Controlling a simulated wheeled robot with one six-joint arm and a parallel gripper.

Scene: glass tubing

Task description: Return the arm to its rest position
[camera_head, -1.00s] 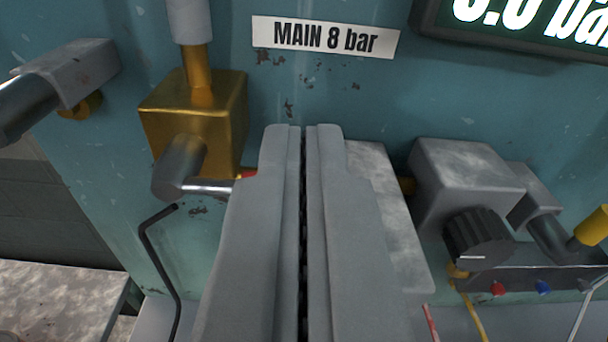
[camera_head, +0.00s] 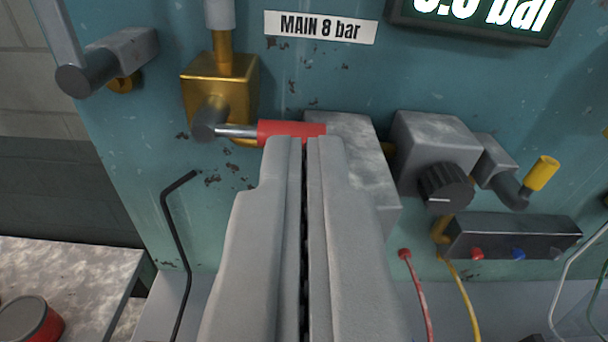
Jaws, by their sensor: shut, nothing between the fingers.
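My gripper (camera_head: 304,142) is in the lower middle of the view, its two grey fingers shut against each other with nothing between them. The fingertips appear just below a red handle (camera_head: 288,130) on a metal lever that runs from a brass valve block (camera_head: 222,88). I cannot tell whether the tips touch the handle. The fingers hide part of the handle and of a grey box (camera_head: 345,150) behind it.
A teal panel (camera_head: 330,70) fills the back, with a "MAIN 8 bar" label (camera_head: 321,27) and a green display (camera_head: 480,12). A regulator with a black knob (camera_head: 446,187) and a manifold (camera_head: 515,237) are at right. A bent black rod (camera_head: 172,240) stands at left, near a table (camera_head: 80,265).

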